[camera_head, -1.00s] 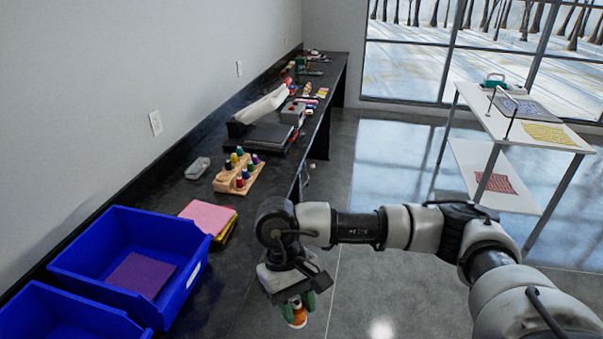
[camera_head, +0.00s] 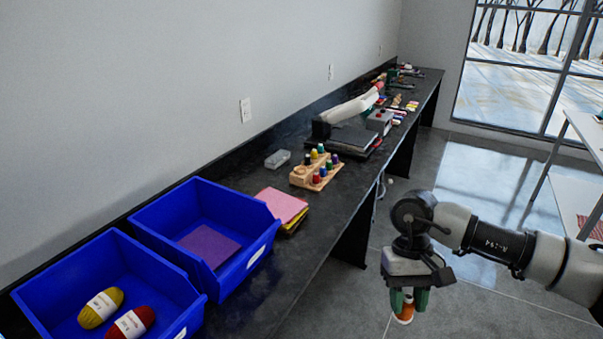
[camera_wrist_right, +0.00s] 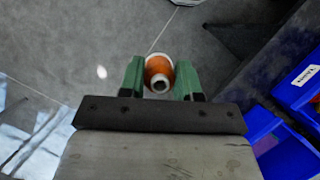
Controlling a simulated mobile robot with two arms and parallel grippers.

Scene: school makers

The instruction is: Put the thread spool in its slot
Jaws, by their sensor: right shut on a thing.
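An orange and white thread spool (camera_head: 405,312) is held between the green fingers of my right gripper (camera_head: 408,303), off the counter's front side and above the floor. In the right wrist view the spool (camera_wrist_right: 158,72) sits between the two fingers (camera_wrist_right: 160,80), its end toward the camera. A wooden spool rack (camera_head: 304,176) with several coloured spools stands on the black counter, to the left of and beyond the gripper. Its free slots are too small to make out. My left gripper is not in view.
Two blue bins (camera_head: 262,226) stand at the near left of the counter (camera_head: 330,218); the nearer holds yellow and red yarn. Pink and yellow sheets (camera_head: 283,205) and a small clear box (camera_head: 277,159) lie near the rack. A black machine (camera_head: 352,140) stands beyond it. The floor beside the counter is clear.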

